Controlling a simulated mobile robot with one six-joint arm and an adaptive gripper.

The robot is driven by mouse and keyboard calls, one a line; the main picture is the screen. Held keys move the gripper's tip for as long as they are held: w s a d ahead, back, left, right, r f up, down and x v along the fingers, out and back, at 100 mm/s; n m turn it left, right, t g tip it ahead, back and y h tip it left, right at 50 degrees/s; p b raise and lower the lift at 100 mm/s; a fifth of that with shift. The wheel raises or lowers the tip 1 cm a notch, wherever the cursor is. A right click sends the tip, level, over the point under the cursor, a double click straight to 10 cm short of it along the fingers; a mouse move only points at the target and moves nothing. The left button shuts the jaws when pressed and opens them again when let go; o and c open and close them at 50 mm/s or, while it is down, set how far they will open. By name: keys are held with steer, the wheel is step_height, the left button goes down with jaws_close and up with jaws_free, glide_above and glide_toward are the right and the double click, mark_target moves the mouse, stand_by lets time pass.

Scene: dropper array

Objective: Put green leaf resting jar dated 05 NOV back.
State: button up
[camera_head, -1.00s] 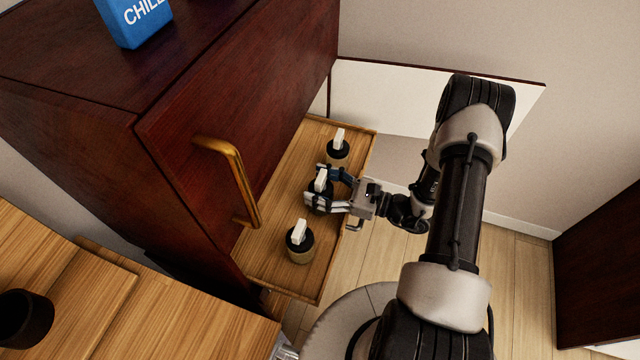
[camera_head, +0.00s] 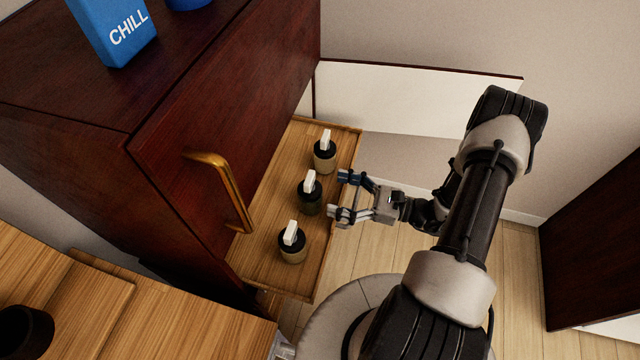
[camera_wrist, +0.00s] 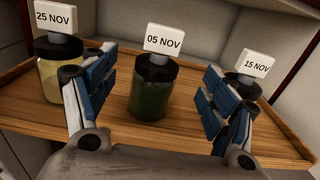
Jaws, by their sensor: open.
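The jar dated 05 NOV (camera_wrist: 151,98), dark green with a black lid and a white tag, stands upright in the middle of the pulled-out wooden drawer (camera_head: 262,262). In the head view this middle jar (camera_head: 310,200) stands between two others. My gripper (camera_head: 338,194) is open and empty just to the right of it, apart from it. In the wrist view the jar stands between and beyond my open blue-padded fingers (camera_wrist: 152,100). The lower body of the jar shows clearly.
A jar dated 25 NOV (camera_wrist: 50,75) with pale contents and a jar dated 15 NOV (camera_wrist: 243,85) flank it. The dark red cabinet with a brass handle (camera_head: 232,190) rises left of the drawer. A blue CHILL box (camera_head: 112,30) stands on top.

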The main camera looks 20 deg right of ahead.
steer(key=v, duration=0.3)
steer(key=shift+s+d, duration=0.1)
steer(key=shift+d, duration=0.05)
steer(key=shift+r+n+g, duration=0.3)
steer(key=shift+r, duration=0.05)
steer(key=s+a+r+n+g+h, duration=0.2)
steer(key=s+a+r+n+g, duration=0.1)
steer(key=a+r+n+g, duration=0.35)
steer(key=s+a+r+n+g+h, duration=0.25)
steer(key=r+n+g, duration=0.35)
steer(key=r, duration=0.4)
steer(key=s+r+n+t+h, duration=0.7)
steer(key=s+r+n+h, duration=0.2)
steer(key=r+n, duration=0.3)
steer(key=shift+a+r+h, duration=0.2)
steer(key=shift+r+h, duration=0.1)
steer(key=shift+h, duration=0.25)
